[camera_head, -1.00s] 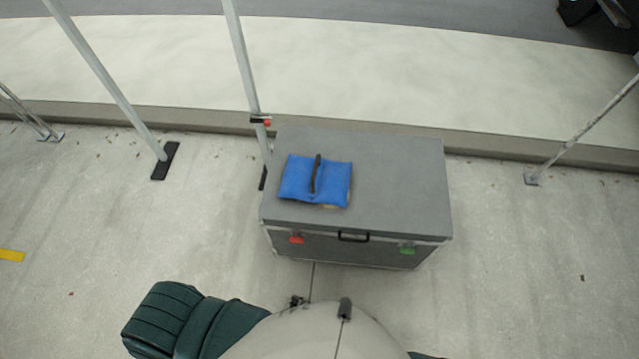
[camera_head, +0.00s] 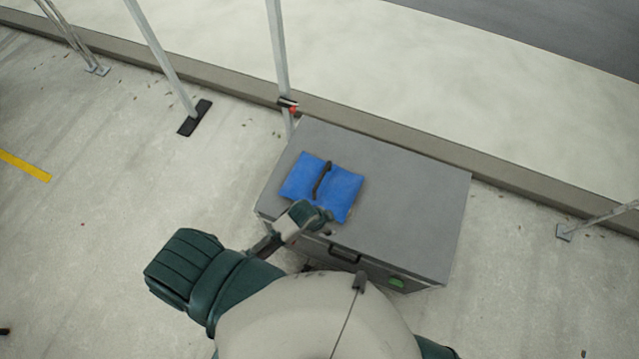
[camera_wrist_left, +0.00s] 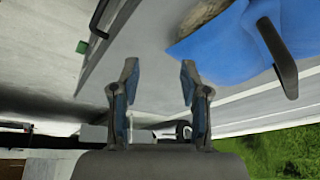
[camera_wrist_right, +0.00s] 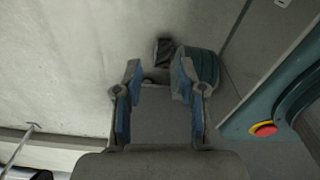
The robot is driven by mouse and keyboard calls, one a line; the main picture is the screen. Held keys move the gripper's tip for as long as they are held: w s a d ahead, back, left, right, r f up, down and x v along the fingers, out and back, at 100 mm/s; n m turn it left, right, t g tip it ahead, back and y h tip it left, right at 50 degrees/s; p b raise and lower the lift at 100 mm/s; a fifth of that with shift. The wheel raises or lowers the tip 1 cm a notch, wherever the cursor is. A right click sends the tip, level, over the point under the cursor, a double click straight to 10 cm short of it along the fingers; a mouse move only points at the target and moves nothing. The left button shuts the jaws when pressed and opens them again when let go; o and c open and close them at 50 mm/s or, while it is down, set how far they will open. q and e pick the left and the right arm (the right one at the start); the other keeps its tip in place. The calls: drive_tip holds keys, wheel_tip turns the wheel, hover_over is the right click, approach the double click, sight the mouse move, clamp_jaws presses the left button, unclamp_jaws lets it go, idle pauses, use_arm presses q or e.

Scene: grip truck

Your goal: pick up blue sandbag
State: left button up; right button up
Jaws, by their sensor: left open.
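The blue sandbag (camera_head: 340,190) lies flat on the left part of the grey case's lid (camera_head: 410,190), with a black strap handle (camera_head: 321,179) across its middle. My left gripper (camera_head: 322,214) is at the near edge of the sandbag in the head view. In the left wrist view the left gripper (camera_wrist_left: 158,80) has its fingers apart with nothing between them, and the sandbag (camera_wrist_left: 225,45) is beyond them at upper right with its black handle (camera_wrist_left: 277,50). My right gripper (camera_wrist_right: 155,85) has its fingers apart and empty. It is hidden in the head view.
The case has a black front handle (camera_head: 344,254) and a green tag (camera_head: 396,283). A metal pole (camera_head: 278,50) stands just behind the case's left corner, and another pole on a black foot (camera_head: 195,117) stands farther left. A low kerb (camera_head: 540,197) runs behind.

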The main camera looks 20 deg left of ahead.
use_arm(q)
drive_tip(key=w+d+r+m+h, duration=0.1)
drive_tip(key=w+d+r+m, duration=0.35)
drive_tip(key=m, duration=0.35)
wheel_tip(320, 180, up, 11)
drive_tip(key=m+g+y, duration=0.3)
drive_tip(key=m+y, duration=0.1)
drive_tip(key=m, duration=1.4)
hover_over(323, 175)
drive_tip(key=a, duration=0.1)
drive_tip(key=f, duration=0.7)
drive_tip(key=d+f, duration=0.1)
drive_tip(key=f, duration=0.3)
drive_tip(key=shift+a+f, duration=0.2)
wheel_tip(323, 175, down, 5)
drive_tip(key=shift+a+r, duration=0.1)
drive_tip(key=shift+r, duration=0.05)
drive_tip(key=shift+d, duration=0.3)
drive_tip(key=c, duration=0.6)
drive_tip(key=shift+a, duration=0.1)
clamp_jaws()
drive_tip(key=shift+a, duration=0.2)
use_arm(e)
drive_tip(key=shift+s+d+f, duration=0.15)
drive_tip(key=shift+s+d, duration=0.05)
drive_tip(key=shift+d, duration=0.3)
drive_tip(key=shift+s+d+f, duration=0.1)
drive_tip(key=shift+s+d, duration=0.05)
drive_tip(key=shift+d, duration=0.3)
